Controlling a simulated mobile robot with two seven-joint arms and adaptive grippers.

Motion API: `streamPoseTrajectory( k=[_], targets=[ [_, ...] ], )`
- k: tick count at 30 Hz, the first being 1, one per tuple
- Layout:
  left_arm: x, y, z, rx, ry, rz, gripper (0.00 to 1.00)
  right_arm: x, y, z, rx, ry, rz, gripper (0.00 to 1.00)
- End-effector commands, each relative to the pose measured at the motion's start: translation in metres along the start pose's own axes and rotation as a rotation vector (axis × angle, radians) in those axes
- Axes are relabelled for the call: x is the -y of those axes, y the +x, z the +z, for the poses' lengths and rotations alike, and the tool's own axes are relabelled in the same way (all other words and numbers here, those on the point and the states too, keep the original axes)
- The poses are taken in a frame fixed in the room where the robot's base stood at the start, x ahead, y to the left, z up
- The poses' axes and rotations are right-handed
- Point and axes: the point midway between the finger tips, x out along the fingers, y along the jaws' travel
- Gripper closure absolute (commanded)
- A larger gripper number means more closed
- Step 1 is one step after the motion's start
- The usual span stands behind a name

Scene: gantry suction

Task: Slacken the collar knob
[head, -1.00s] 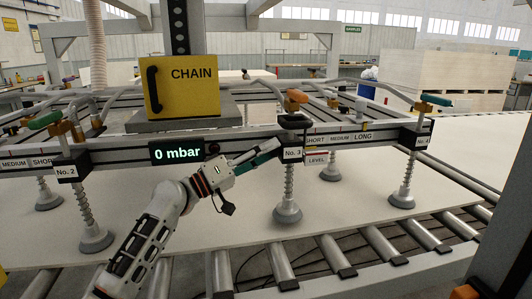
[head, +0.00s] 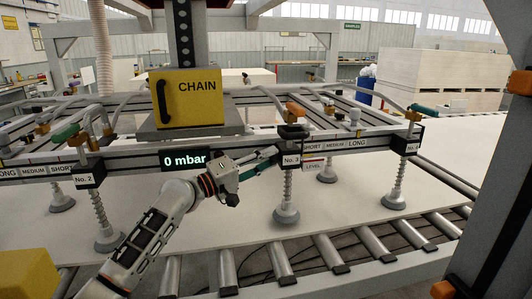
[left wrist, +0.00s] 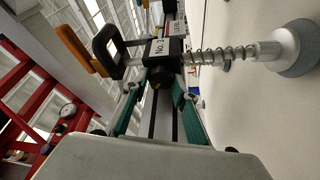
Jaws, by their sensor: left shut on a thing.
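The No. 3 collar (head: 291,160) is a black block on the gantry's front rail, with a sprung suction-cup stem (head: 286,190) below it. In the left wrist view the collar (left wrist: 168,50) has a dark round knob (left wrist: 158,80) on its near side. My left gripper (head: 272,153) reaches the collar from the left. In the left wrist view its teal fingers (left wrist: 156,92) stand either side of the knob, shut on it. The contact itself is hard to make out. The right gripper is not in view.
An orange-topped lever (head: 295,109) stands above the collar. The yellow CHAIN box (head: 190,97) and a 0 mbar display (head: 185,160) are to the left. A pale board (head: 250,220) lies under the cups on rollers (head: 278,262). A dark post (head: 505,220) stands at the right.

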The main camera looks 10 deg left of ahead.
Motion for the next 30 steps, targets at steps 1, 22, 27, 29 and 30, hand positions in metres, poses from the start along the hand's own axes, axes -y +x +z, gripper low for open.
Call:
streamPoseTrajectory(
  k=[1, 22, 27, 29, 30],
  targets=[
    [-0.010, 0.000, -0.004, -0.003, -0.023, -0.006, 0.94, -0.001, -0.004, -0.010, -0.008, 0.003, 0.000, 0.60],
    [0.000, 0.000, -0.001, -0.003, -0.095, -0.036, 0.56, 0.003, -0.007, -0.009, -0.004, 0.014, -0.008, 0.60],
    [0.000, 0.000, -0.001, -0.002, -0.095, -0.036, 0.56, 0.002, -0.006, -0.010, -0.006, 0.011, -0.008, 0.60],
    [0.000, -0.001, -0.001, -0.002, -0.094, -0.036, 0.56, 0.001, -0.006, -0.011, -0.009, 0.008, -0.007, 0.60],
    [0.000, -0.003, -0.001, -0.002, -0.094, -0.036, 0.56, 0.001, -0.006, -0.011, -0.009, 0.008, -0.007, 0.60]
  ],
)
